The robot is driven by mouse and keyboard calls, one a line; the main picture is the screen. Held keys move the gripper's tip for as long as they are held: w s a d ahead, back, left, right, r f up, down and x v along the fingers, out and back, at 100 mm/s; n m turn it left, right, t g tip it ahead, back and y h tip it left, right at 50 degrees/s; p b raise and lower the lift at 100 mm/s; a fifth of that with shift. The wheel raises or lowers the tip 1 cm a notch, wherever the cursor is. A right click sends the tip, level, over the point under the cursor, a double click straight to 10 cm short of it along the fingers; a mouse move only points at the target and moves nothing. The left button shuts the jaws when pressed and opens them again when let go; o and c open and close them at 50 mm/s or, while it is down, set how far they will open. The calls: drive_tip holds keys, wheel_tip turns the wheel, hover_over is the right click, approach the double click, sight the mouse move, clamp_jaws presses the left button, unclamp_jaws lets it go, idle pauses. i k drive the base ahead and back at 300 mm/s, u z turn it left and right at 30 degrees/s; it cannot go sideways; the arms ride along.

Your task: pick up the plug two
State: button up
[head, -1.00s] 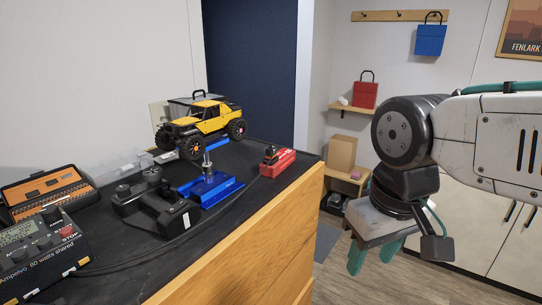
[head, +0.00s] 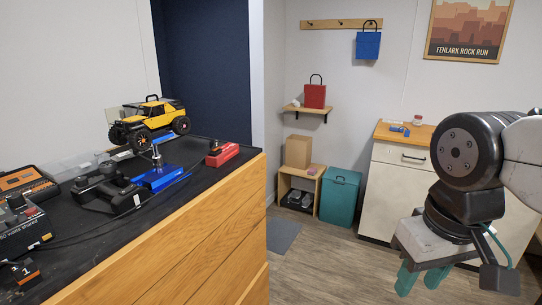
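No plug with a readable "two" shows. A small black-and-orange plug (head: 27,272) marked "1" lies at the near left end of the black-topped bench (head: 90,248), in front of the charger (head: 22,232). A small dark piece with a touch of orange (head: 214,147) sits on the red block (head: 226,155) at the bench's far right end; I cannot read any mark on it. My gripper (head: 421,281) hangs at the right, over the floor and well away from the bench. Its teal fingers are apart, with nothing visible between them.
A yellow crawler (head: 150,121) stands at the back of the bench. A blue stand (head: 162,176) and a black transmitter (head: 105,188) are in front of it. A cable crosses the bench top. A white cabinet (head: 390,205), a teal bin (head: 340,196) and open floor lie to the right.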

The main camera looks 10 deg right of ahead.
sight(216, 148)
drive_tip(key=z, duration=0.05)
drive_tip(key=k, duration=0.4)
drive_tip(key=z, duration=0.75)
drive_tip(key=i, duration=0.9)
drive_tip(key=u, duration=0.45)
drive_tip(key=i, duration=0.65)
drive_tip(key=u, duration=0.7)
